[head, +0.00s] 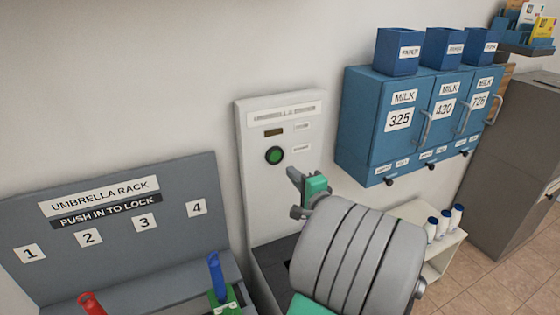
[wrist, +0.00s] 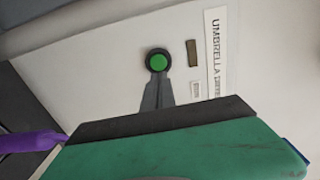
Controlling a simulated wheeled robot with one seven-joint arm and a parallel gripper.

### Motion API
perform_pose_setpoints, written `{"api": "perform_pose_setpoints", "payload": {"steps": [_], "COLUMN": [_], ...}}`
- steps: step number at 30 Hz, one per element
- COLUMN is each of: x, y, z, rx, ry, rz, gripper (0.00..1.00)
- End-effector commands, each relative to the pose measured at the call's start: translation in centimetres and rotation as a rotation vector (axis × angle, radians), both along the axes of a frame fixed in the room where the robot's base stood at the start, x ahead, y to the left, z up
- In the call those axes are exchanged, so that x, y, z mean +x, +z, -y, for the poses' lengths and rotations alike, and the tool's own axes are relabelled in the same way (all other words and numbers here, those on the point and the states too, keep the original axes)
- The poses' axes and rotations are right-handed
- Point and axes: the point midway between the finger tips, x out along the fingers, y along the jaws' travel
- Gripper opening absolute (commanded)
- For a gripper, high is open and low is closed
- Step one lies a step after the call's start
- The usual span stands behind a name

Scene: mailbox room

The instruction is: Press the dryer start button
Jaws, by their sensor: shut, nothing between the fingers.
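The dryer start button is a round green button (head: 274,155) in a dark ring on the white umbrella dryer panel (head: 252,212). In the wrist view the green button (wrist: 157,61) is at the upper middle, on the white panel (wrist: 100,85). My gripper (head: 293,174) is in front of the panel, below and to the right of the button in the head view. Its fingers are shut and empty. In the wrist view the fingertips (wrist: 156,80) point at the button's lower edge. Whether they touch it cannot be told; in the head view the button's face is uncovered.
A grey umbrella rack (head: 120,240) stands on the left, with red and blue (head: 215,275) handles in front. Blue milk lockers (head: 385,125) hang to the right, above a white shelf with bottles (head: 444,223). A purple item (wrist: 30,143) shows at left in the wrist view.

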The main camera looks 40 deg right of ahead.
Motion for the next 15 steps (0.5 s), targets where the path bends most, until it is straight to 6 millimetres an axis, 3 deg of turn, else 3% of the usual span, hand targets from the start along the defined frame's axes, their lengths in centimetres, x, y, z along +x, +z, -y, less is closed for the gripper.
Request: {"api": "perform_pose_setpoints", "payload": {"steps": [9, 15], "x": [6.4, 8.0], "y": [-0.2, -0.3], "z": [1.7, 2.3], "rx": [-0.001, 0.000], "ry": [0.002, 0.000], "rz": [0.000, 0.000], "gripper": [0.00, 0.00]}}
